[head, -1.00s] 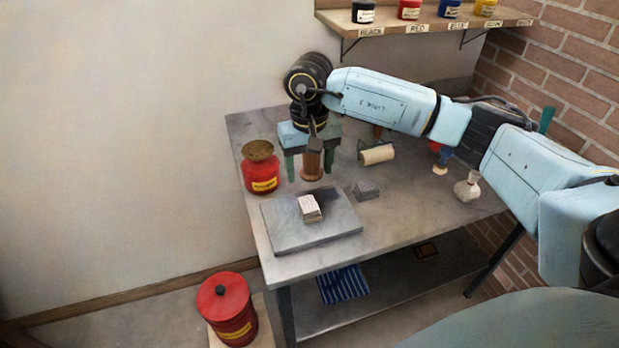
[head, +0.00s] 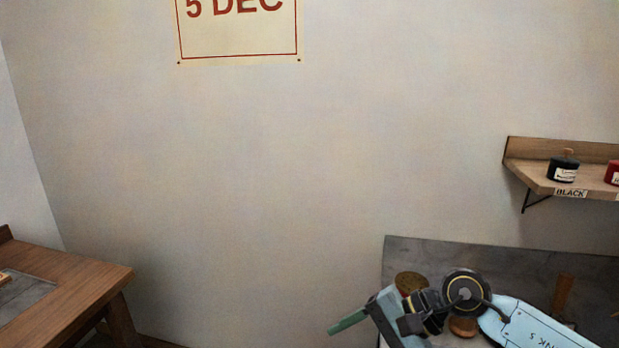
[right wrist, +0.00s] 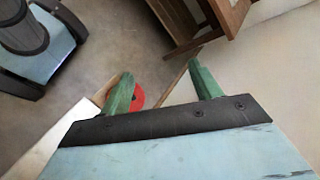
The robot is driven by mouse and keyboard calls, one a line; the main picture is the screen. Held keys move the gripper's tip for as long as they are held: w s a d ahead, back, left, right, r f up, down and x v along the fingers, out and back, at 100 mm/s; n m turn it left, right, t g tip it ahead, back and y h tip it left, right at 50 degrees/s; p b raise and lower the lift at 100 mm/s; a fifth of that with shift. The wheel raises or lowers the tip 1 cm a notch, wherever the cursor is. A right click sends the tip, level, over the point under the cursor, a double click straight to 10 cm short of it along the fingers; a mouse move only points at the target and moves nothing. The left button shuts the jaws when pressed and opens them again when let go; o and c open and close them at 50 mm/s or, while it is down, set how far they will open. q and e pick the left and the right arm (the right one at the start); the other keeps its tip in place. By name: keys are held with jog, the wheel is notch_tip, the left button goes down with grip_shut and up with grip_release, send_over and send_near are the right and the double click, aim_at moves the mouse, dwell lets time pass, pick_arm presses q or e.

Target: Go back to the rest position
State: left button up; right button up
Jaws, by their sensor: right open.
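My right gripper (head: 350,320) is at the lower edge of the head view, beside the left end of the grey bench (head: 460,255). Its arm comes in from the right, and a green finger points left. In the right wrist view the two green fingers of the right gripper (right wrist: 160,70) stand well apart with nothing between them. My left gripper is not in view.
A wooden table (head: 85,285) stands at the lower left. A shelf (head: 540,182) with a black ink pot (head: 563,170) is on the wall at right.

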jog(key=s+a+r+m+t+y, duration=0.2)
jog(key=a+r+m+y, duration=0.4)
notch_tip(320, 180, up, 6)
jog(key=w+d+m+t+y, duration=0.2)
jog(key=m+t, duration=0.8)
jog(key=m, duration=0.5)
jog(key=d+f+m+t+h, duration=0.2)
jog(key=d+f+m+h, duration=0.6)
jog(key=m, duration=0.7)
jog(key=d+f+m+t+h, duration=0.2)
jog(key=d+f+m+h, duration=0.2)
jog(key=d+m+h, duration=0.8)
jog(key=s+a+f+m+g+y, duration=0.1)
jog(key=s+f+m+g, duration=0.6)
jog(key=s, duration=0.4)
jog(key=s+a+f+m+g+y, duration=0.1)
jog(key=s+f+m+g, duration=0.6)
jog(key=s, duration=0.4)
notch_tip(320, 180, down, 27)
jog(key=s, duration=0.2)
jog(key=s+d+f+g, duration=0.1)
jog(key=s+d+f, duration=0.2)
jog(key=s+f, duration=1.1)
jog(key=shift+s+m, duration=0.3)
jog(key=shift+s, duration=0.8)
